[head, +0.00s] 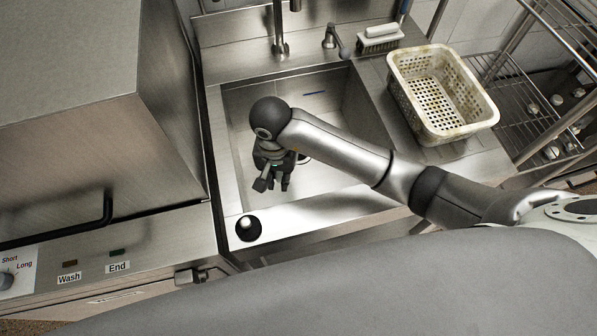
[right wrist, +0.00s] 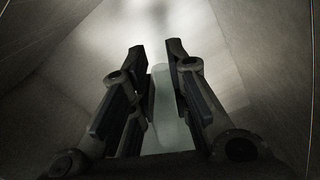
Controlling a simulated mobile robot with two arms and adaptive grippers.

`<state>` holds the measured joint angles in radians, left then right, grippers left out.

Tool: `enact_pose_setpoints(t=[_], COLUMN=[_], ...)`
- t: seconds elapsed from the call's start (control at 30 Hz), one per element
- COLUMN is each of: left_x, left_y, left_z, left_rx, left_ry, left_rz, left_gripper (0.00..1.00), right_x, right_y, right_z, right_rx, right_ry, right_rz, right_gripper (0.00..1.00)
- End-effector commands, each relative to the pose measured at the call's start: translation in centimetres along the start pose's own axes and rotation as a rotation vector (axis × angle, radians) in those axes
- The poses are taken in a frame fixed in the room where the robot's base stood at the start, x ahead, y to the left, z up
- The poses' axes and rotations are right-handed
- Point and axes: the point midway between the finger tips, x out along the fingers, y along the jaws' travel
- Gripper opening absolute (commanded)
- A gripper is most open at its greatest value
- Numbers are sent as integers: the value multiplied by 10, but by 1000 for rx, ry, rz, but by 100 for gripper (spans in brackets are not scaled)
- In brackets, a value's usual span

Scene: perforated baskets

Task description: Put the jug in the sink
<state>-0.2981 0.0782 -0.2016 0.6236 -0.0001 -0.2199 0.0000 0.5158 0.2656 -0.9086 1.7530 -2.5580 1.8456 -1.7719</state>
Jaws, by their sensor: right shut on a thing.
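My right gripper (head: 274,183) is inside the sink basin (head: 345,105) in the head view, pointing down. In the right wrist view its two fingers (right wrist: 157,55) stand on either side of a pale, translucent thing, which I take to be the jug (right wrist: 165,110). The gripper is shut on it. Only a narrow part of the jug shows between the fingers. In the head view I cannot make out the jug; the wrist and gripper hide that spot. Whether the jug touches the sink floor I cannot tell. My left gripper is not in view.
A faucet (head: 279,35) stands behind the sink. A wire rack (head: 540,110) is farther right. A steel washing machine (head: 75,120) stands left.

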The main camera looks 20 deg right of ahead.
Motion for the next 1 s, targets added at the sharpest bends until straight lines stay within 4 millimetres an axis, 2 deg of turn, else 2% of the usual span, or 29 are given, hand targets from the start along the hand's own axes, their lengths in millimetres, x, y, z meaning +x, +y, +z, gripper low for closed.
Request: enact_pose_setpoints(t=[0.2,0.6,0.7,1.0], left_x=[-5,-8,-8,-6], left_y=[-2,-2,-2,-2], left_z=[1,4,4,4], left_rx=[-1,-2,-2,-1], left_ry=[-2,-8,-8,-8], left_rz=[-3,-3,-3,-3], left_gripper=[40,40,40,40], right_x=[41,88,96,98], right_y=[1,0,1,1], right_z=[3,2,1,0], right_rx=[2,1,0,-1], right_ry=[-7,-4,-1,1], right_rz=[3,2,2,2], right_gripper=[0,0,0,0])
